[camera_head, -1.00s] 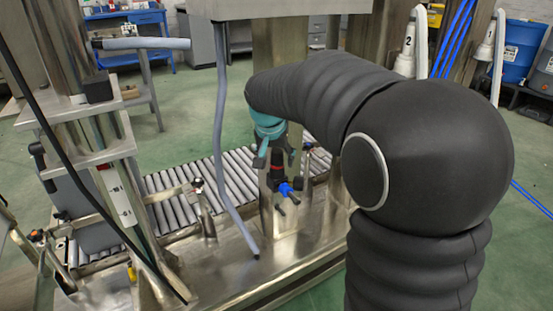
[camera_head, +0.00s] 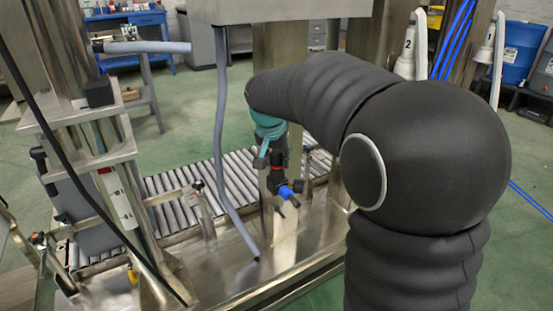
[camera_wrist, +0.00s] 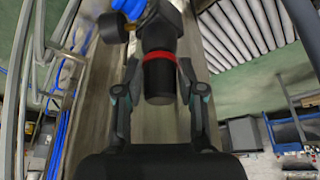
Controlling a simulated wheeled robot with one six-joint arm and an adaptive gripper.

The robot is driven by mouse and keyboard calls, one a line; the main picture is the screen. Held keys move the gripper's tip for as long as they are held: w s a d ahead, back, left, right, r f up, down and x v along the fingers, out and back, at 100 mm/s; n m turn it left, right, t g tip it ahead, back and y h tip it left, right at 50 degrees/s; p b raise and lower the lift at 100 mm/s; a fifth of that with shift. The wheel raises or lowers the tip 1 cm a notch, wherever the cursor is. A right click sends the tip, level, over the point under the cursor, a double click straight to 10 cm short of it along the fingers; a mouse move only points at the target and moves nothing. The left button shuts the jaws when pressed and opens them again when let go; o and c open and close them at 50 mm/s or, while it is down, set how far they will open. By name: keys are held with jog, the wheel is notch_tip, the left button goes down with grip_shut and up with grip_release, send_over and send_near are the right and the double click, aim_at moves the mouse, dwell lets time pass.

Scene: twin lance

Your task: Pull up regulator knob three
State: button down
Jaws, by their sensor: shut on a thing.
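The regulator knob (camera_wrist: 159,82) is a black cylinder above a red ring on a black regulator body (camera_wrist: 160,30), seen in the wrist view. No number on it is legible. My gripper (camera_wrist: 159,68) has a finger on each side of the knob and is shut on it. In the head view, my teal and black gripper (camera_head: 271,158) is directly above the regulator (camera_head: 277,179). The knob is mostly hidden there by my fingers. A blue fitting (camera_head: 289,190) sticks out of the regulator below the red band.
A roller conveyor (camera_head: 175,200) runs behind the regulator. A grey hose (camera_head: 220,140) hangs to its left, ending over the metal machine bed (camera_head: 235,275). A metal post frame (camera_head: 110,150) stands at left. Green floor lies open beyond the conveyor.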

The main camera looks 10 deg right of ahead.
jog(key=c, duration=0.7)
grip_release()
jog(key=shift+r, duration=0.2)
jog(key=v, duration=1.2)
jog(key=shift+s, duration=0.1)
